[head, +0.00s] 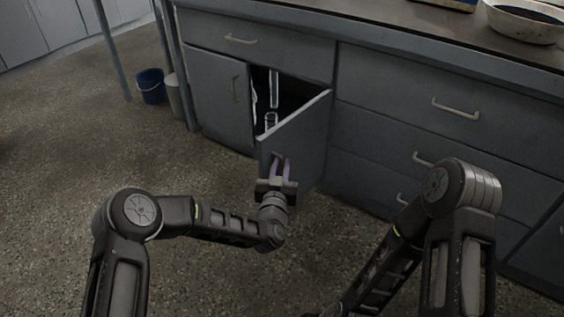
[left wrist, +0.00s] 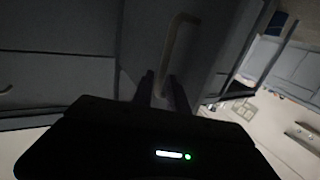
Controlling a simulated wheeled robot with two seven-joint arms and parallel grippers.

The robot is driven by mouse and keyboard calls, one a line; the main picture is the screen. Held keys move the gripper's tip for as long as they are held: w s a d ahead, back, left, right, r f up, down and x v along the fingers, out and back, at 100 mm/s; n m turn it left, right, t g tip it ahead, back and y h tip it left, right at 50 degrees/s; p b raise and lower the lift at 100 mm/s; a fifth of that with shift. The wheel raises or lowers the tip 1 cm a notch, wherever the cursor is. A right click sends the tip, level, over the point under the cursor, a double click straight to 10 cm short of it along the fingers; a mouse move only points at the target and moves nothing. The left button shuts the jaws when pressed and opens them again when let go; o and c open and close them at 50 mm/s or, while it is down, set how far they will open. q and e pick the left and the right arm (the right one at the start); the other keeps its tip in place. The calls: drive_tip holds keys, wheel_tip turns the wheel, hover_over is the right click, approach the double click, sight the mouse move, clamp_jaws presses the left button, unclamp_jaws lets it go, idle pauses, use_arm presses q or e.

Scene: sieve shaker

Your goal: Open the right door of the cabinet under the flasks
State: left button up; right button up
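The right door (head: 306,137) of the grey cabinet stands part way open, swung out toward me. The left door (head: 217,95) beside it is closed. My left gripper (head: 280,163) is at the front of the right door, with its fingers around the door handle. In the left wrist view the pale handle (left wrist: 176,45) runs down between the two fingers of the left gripper (left wrist: 163,90), which look closed on it. Clear glassware (head: 270,120) shows inside the dark opening. My right arm is at the lower right, and its gripper is out of view.
A drawer (head: 255,41) is shut above the doors, and more closed drawers (head: 440,105) are to the right. A white basin (head: 525,22) stands on the counter. A blue bucket (head: 151,86) stands left of the cabinet. The floor before the door is clear.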

use_arm(q)
drive_tip(key=s+a+p, duration=0.1)
drive_tip(key=s, duration=0.5)
drive_tip(key=shift+s, duration=0.2)
use_arm(e)
drive_tip(key=shift+s+r, duration=0.15)
drive_tip(key=shift+r, duration=0.5)
use_arm(q)
drive_tip(key=shift+r, duration=0.1)
